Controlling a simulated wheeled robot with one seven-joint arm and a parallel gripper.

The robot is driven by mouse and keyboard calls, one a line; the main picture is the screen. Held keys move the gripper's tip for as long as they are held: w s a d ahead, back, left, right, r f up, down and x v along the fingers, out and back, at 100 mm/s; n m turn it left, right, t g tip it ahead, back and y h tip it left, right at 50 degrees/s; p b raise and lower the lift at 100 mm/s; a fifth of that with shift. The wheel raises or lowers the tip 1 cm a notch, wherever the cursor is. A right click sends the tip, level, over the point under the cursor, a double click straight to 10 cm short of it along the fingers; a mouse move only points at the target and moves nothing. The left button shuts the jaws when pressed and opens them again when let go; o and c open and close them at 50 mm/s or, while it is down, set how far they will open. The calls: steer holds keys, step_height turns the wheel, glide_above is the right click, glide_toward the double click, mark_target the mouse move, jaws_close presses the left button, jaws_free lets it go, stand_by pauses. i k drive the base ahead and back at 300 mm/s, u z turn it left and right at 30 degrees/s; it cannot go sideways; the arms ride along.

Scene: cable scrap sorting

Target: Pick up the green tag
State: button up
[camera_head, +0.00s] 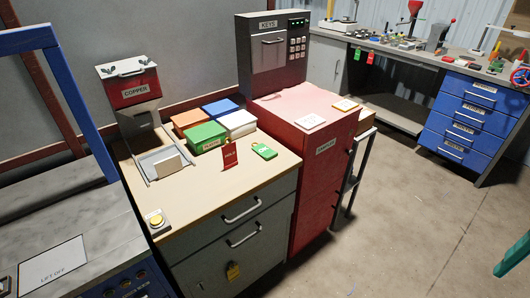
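A green tag (264,151) lies flat on the light wooden top of a grey cabinet (284,166), near its right side. It sits just right of a red standing card that reads HOLD (230,155). Nothing covers the tag. Another small green tag (357,53) hangs at the front edge of the far workbench, beside a red one (371,57).
Green, orange, blue and white boxes stand behind the HOLD card. A red COPPER bin (129,83) and a yellow button (156,221) are on the left. A red cabinet (324,181) adjoins on the right, with a grey KEYS box (272,52) behind. Floor at right is mostly clear.

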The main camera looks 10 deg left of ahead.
mark_target(264, 151)
steer(key=z, duration=2.15)
steer(key=k, duration=0.85)
steer(key=u, duration=2.1)
steer(key=i, duration=1)
